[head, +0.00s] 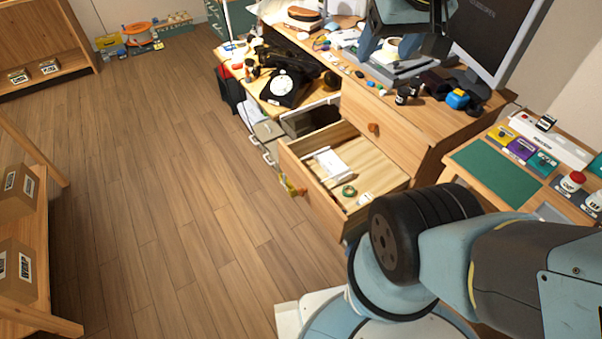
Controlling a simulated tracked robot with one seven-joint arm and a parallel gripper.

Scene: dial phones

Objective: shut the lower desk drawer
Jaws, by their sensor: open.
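The lower desk drawer (312,196) stands pulled well out of the wooden desk (385,125), its front facing lower left with a small round knob (302,191). Inside it lie a white flat item (330,164), a green ring (349,191) and a small pale item near the front right corner. The drawer above it, with an orange-brown knob (373,127), is shut. My gripper (405,46) is at the top of the view, open, pointing down over the cluttered desk top. It is apart from the drawer, and no object shows between its fingers.
Small items and a monitor (490,30) crowd the desk top. A side table with a green mat (495,174) stands right. My arm fills the lower right. The wooden floor (170,190) left of the drawer is clear.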

